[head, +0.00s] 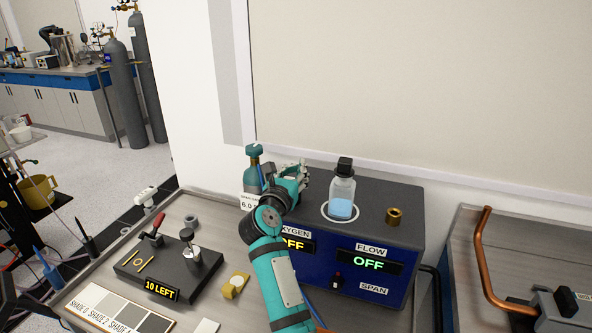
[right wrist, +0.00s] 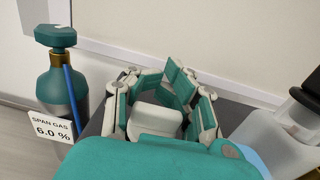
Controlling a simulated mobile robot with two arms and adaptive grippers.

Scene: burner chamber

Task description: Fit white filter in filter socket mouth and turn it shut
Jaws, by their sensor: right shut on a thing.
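My right gripper (head: 297,177) is over the back left of the blue analyser box (head: 385,188). In the right wrist view the same gripper (right wrist: 178,85) has its fingers closed around a smooth white piece, which looks like the white filter (right wrist: 156,120). My arm and gripper hide most of the filter in the head view. I cannot make out the filter socket mouth; the area under the gripper is hidden, so I cannot tell whether the filter touches a socket. My left gripper is not in view.
A clear bottle with blue liquid (head: 342,192) and a brass fitting (head: 394,216) stand on the box, right of the gripper. A teal span gas cylinder (head: 252,176) stands close on its left. A black fixture (head: 165,272) and shade card (head: 117,309) lie on the bench.

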